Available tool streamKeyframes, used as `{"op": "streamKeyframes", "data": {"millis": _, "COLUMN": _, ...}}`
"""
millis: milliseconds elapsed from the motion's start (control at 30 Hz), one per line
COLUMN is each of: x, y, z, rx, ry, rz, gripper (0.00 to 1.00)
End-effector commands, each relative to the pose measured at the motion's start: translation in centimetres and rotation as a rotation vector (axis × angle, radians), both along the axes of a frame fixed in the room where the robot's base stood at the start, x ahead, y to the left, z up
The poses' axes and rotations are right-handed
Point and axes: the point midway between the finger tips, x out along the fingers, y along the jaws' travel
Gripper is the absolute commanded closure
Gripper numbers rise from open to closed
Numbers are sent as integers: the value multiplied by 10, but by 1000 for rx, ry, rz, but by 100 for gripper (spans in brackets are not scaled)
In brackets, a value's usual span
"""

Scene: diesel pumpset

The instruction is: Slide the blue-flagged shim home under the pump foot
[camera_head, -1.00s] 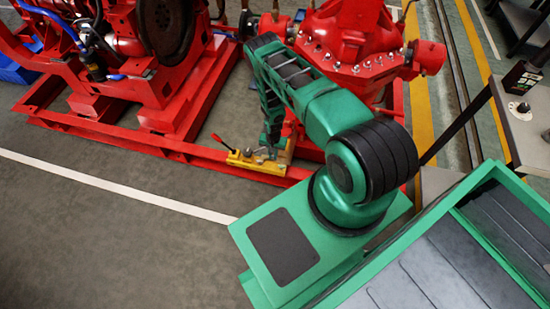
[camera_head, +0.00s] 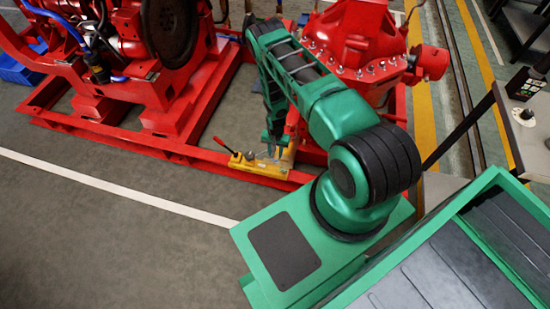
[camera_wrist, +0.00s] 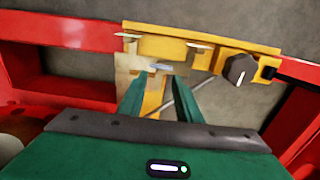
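My gripper (camera_wrist: 158,84) points down at a yellow fixture (camera_wrist: 175,46) on the red base frame. Its two green fingers are apart, with a visible gap between them. A pale metal plate (camera_wrist: 130,68) lies by the fixture, just beyond the fingertips, with a small pale bluish-white piece (camera_wrist: 160,67) on it. I cannot tell whether this piece is the shim's flag. In the head view, the yellow fixture (camera_head: 257,167) sits at the frame's near edge below the red pump (camera_head: 350,45). My gripper (camera_head: 272,146) is beside it, small and partly hidden. The pump foot is not clearly visible.
A red-tipped lever (camera_head: 222,144) sticks up from the fixture's left end. A dark knob (camera_wrist: 240,69) stands at its right in the wrist view. Red frame rails (camera_head: 115,135) surround the work area. The grey floor (camera_head: 90,240) in front is clear.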

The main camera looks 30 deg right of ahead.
Motion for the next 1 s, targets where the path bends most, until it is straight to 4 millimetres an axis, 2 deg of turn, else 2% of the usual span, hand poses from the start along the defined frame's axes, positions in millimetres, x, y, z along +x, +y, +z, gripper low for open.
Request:
{"op": "streamKeyframes", "data": {"millis": 33, "x": 1, "y": 0, "z": 10, "rx": 1, "ry": -1, "rz": -1, "gripper": 69}}
{"op": "streamKeyframes", "data": {"millis": 200, "x": 0, "y": 0, "z": 36, "rx": 1, "ry": -1, "rz": -1, "gripper": 69}}
{"op": "streamKeyframes", "data": {"millis": 400, "x": 1, "y": 0, "z": 54, "rx": 1, "ry": -1, "rz": 0, "gripper": 69}}
{"op": "streamKeyframes", "data": {"millis": 1000, "x": 0, "y": 0, "z": 57, "rx": 1, "ry": 1, "rz": 0, "gripper": 69}}
